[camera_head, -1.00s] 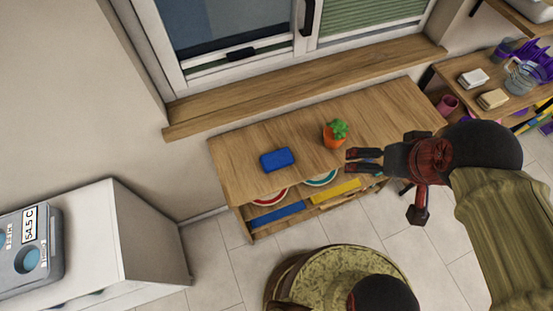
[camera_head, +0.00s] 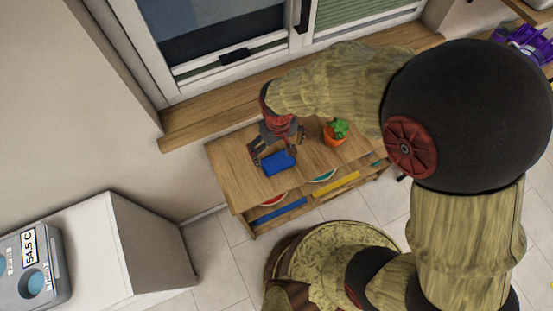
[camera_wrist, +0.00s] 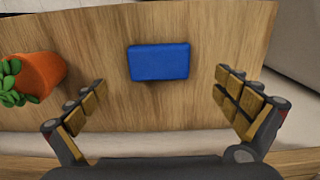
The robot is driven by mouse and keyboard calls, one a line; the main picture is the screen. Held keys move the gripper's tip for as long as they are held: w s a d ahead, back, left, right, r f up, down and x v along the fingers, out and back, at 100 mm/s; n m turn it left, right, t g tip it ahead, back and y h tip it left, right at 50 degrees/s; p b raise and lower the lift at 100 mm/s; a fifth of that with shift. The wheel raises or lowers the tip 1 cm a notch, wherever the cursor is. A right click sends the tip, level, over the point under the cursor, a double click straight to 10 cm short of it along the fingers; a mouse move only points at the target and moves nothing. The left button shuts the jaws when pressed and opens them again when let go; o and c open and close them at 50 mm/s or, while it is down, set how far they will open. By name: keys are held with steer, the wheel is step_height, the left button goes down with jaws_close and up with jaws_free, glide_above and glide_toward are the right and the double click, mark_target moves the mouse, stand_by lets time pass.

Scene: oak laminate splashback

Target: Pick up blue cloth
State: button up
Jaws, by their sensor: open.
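The blue cloth (camera_head: 279,164) is a small folded block lying flat on top of the low wooden shelf unit (camera_head: 236,177). It also shows in the wrist view (camera_wrist: 158,62), at the upper middle, with its whole top face visible. My gripper (camera_head: 255,156) is close to the cloth at its upper left in the head view. In the wrist view my gripper (camera_wrist: 165,94) is open, its two fingers wide apart. The cloth lies beyond and between the line of the fingertips, and no contact shows. Nothing is between the fingers.
An orange pot with a green plant (camera_head: 335,133) stands right of the cloth; in the wrist view the pot (camera_wrist: 38,74) is near the left finger. A window and wooden sill (camera_head: 190,122) run behind the shelf. A white cabinet (camera_head: 150,245) stands at left.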

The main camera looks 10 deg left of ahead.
mark_target(278, 160)
steer(key=shift+w+f, duration=0.15)
steer(key=shift+f, duration=0.8)
step_height(278, 160, down, 5)
steer(key=shift+r+b, duration=0.1)
steer(key=shift+b, duration=0.85)
steer(key=shift+c, duration=0.8)
steer(key=c, duration=1.1)
steer(key=shift+o, duration=0.2)
steer(key=shift+r, duration=0.1)
